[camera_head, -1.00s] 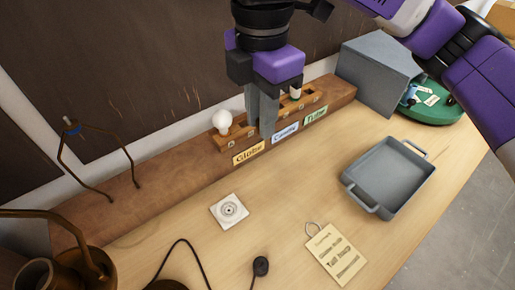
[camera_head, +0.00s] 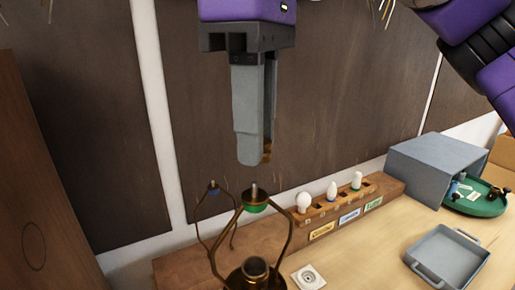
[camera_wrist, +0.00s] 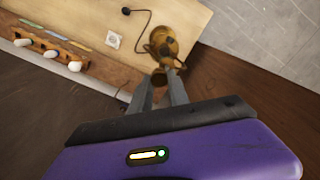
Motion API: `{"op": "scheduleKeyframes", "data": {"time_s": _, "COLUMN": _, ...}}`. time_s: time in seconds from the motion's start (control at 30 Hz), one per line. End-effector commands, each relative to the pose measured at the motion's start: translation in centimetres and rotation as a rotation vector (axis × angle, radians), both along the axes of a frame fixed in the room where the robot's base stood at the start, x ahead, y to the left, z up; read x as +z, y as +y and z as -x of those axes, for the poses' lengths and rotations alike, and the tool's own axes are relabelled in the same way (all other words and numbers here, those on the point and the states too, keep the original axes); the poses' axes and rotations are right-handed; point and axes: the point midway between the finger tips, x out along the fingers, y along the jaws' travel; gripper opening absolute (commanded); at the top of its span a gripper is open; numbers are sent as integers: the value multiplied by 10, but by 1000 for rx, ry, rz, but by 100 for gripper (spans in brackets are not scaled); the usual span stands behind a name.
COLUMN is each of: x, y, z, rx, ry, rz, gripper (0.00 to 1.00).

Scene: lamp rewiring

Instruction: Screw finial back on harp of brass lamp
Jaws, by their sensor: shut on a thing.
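The brass lamp (camera_head: 254,272) stands at the bottom of the head view with its harp (camera_head: 286,245) upright. A green band (camera_head: 255,207) and a short stud (camera_head: 254,190) top this harp. A second harp (camera_head: 199,226) with a blue top (camera_head: 213,190) stands behind it to the left. My gripper (camera_head: 259,160) points down above the green-topped harp, apart from it. It is shut on a small brass-coloured piece, apparently the finial (camera_head: 268,152), mostly hidden by the fingers. In the wrist view the lamp (camera_wrist: 164,42) shows beyond my fingertips (camera_wrist: 160,80).
A wooden rack (camera_head: 334,207) with several white bulbs and labels stands along the back. A white square plate (camera_head: 308,278), a grey tray (camera_head: 446,262), a grey box (camera_head: 432,163) and a green dish (camera_head: 474,198) lie rightward. A dark panelled wall (camera_head: 300,90) is behind.

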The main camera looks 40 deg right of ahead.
Motion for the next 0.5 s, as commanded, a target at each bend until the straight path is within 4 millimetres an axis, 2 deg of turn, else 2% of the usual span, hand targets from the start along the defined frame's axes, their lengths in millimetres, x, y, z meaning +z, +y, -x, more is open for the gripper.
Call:
{"op": "scheduleKeyframes", "data": {"time_s": 0.2, "x": 1, "y": 3, "z": 6, "rx": -139, "ry": 0, "rz": 1, "gripper": 0}}
{"op": "scheduleKeyframes", "data": {"time_s": 0.5, "x": -3, "y": 4, "z": 6, "rx": -185, "ry": 0, "rz": 1, "gripper": 0}}
